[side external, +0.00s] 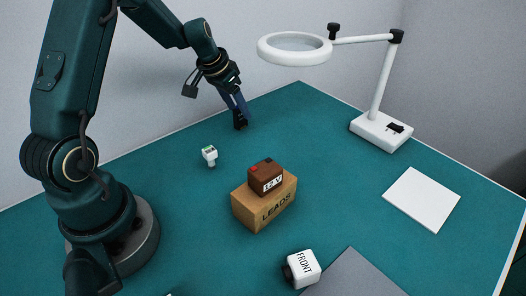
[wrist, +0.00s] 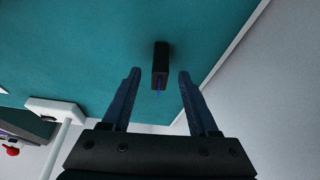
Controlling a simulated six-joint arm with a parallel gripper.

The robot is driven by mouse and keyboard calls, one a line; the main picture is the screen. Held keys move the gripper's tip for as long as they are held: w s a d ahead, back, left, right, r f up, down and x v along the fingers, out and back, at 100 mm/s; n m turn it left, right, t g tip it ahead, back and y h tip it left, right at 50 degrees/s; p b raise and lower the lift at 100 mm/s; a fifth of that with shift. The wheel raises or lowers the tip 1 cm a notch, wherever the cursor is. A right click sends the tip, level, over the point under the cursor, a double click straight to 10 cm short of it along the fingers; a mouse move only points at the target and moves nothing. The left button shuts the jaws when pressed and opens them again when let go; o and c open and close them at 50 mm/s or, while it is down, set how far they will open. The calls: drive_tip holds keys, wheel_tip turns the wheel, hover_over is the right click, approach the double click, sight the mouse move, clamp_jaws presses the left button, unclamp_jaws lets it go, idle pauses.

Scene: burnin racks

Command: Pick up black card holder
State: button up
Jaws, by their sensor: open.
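The black card holder (wrist: 161,62) is a small dark upright block on the teal table in the wrist view, with a thin blue line at its near end. It lies ahead of and between the two fingertips of my gripper (wrist: 159,76). The fingers are apart, with teal table showing between them and the block. In the side view my gripper (side external: 240,122) is low over the far part of the table. A dark shape at its tips (side external: 240,125) is probably the holder, but the fingers partly hide it. I cannot tell there whether they touch.
A magnifier lamp (side external: 381,130) stands to the right, its ring overhanging the table. A small white device (side external: 210,154), a LEADS box (side external: 262,209) with a brown 12 V block (side external: 266,178) on top, a FRONT cube (side external: 302,268) and a white sheet (side external: 422,199) stand nearer.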

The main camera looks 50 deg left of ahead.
drive_tip(key=shift+x, duration=1.2)
clamp_jaws()
